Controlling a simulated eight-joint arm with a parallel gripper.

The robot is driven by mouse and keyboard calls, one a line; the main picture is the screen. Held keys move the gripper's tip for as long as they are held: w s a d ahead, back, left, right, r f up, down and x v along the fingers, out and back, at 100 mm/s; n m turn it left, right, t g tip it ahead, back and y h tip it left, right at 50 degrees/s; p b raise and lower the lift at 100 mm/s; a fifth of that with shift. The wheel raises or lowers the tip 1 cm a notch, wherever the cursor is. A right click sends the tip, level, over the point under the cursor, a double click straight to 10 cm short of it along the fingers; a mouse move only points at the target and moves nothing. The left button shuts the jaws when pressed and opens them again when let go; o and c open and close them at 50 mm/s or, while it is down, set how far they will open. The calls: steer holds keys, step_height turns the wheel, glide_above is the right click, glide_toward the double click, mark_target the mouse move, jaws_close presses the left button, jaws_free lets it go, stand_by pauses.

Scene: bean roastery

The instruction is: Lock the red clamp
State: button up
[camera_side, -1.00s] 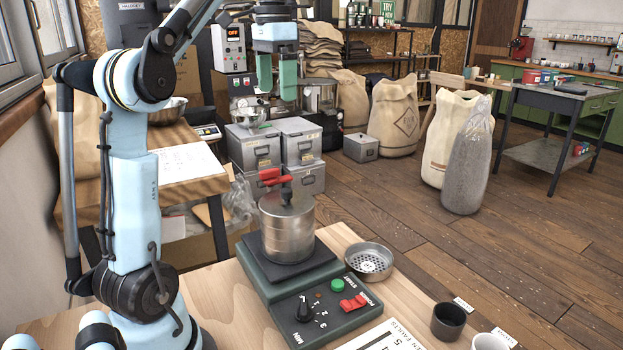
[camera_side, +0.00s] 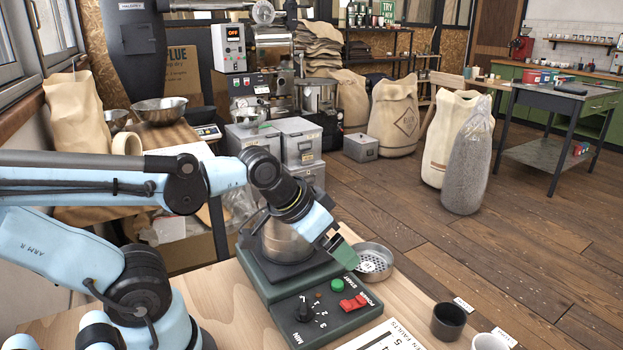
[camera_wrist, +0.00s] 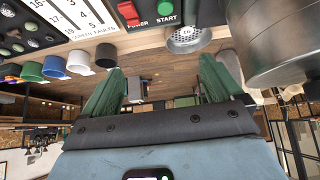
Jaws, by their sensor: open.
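The red clamp is hidden behind my arm in the side view and does not show in the wrist view. The steel canister (camera_side: 285,243) that carries it stands on the dark green base unit (camera_side: 312,312), its top covered by my arm. My gripper (camera_side: 346,254) is low, just right of the canister, with its green fingers pointing down and right. In the wrist view my gripper (camera_wrist: 162,88) is open, with nothing between its two green fingers. The canister (camera_wrist: 268,45) shows there at the upper right, outside the fingers.
A perforated steel dish (camera_side: 374,265) lies close to my fingertips. The base unit has a green start button (camera_side: 337,285), a red power switch (camera_side: 353,303) and a black knob (camera_side: 304,310). A dark cup (camera_side: 448,321) and a white cup (camera_side: 490,341) stand at the front right.

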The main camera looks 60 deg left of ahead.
steer(key=shift+s, duration=0.1)
steer(key=shift+c, duration=1.2)
step_height(320, 180, up, 23)
steer(key=shift+f, duration=0.1)
steer(key=shift+c, duration=0.2)
steer(key=s+a+n+g, duration=0.1)
steer(key=a+n+g, duration=0.6)
steer(key=a+n, duration=1.3)
steer(key=f, duration=0.5)
steer(key=a+f+m, duration=0.1)
steer(key=f, duration=0.5)
steer(key=f+m, duration=0.1)
steer(key=f, duration=0.4)
steer(key=shift+a+f, duration=0.3)
steer(key=c, duration=1.1)
steer(key=shift+o, duration=0.2)
